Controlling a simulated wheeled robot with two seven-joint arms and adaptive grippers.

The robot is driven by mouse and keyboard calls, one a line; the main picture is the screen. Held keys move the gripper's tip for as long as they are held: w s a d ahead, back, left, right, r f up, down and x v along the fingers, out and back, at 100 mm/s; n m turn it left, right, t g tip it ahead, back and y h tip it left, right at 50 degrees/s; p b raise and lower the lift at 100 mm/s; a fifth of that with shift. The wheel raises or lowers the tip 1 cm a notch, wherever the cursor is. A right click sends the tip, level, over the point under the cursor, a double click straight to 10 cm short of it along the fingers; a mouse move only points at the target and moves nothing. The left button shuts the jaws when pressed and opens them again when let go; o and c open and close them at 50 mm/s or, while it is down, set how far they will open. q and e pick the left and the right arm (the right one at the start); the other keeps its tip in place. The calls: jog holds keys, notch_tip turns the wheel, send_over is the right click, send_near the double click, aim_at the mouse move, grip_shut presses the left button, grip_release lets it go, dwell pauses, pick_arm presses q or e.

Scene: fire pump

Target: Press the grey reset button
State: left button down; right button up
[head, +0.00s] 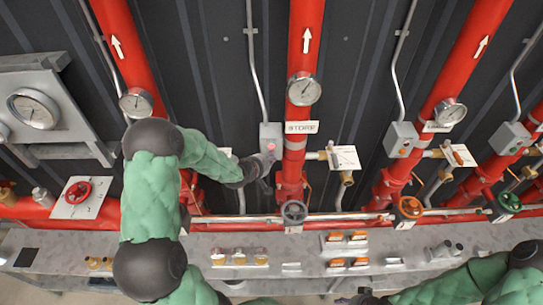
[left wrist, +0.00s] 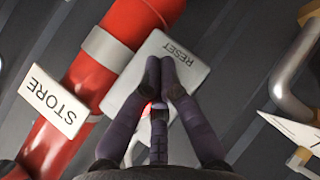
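In the left wrist view the box (left wrist: 165,72) fills the middle and reads RESET. My left gripper (head: 266,164) is at the lower part of this box. In the left wrist view its two dark fingers (left wrist: 162,68) are together, empty, in front of the box face. Red glows between the fingers. The grey button cannot be made out; the fingers cover that part. Contact cannot be judged. My right gripper (head: 364,298) shows only partly at the bottom edge.
The STORE sign (head: 301,127) and a gauge (head: 304,89) are on the middle pipe (head: 307,22). A white plate with a valve (head: 344,157) is just right. Similar boxes (head: 402,139) hang farther right. A grey bench (head: 300,245) with small parts runs below.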

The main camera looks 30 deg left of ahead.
pick_arm(q)
jog(key=shift+w+a, duration=0.25)
jog(key=shift+w, duration=0.2)
dwell(1.1)
jog(key=shift+s+d, duration=0.5)
jog(key=shift+s, duration=0.3)
jog(key=s+d, duration=0.1)
jog(key=s, duration=0.2)
jog(key=s+d, duration=0.1)
jog(key=shift+s+d, duration=0.15)
jog(key=shift+d, duration=0.15)
jog(key=shift+f+b, duration=0.1)
jog(key=shift+b, duration=0.2)
dwell(0.7)
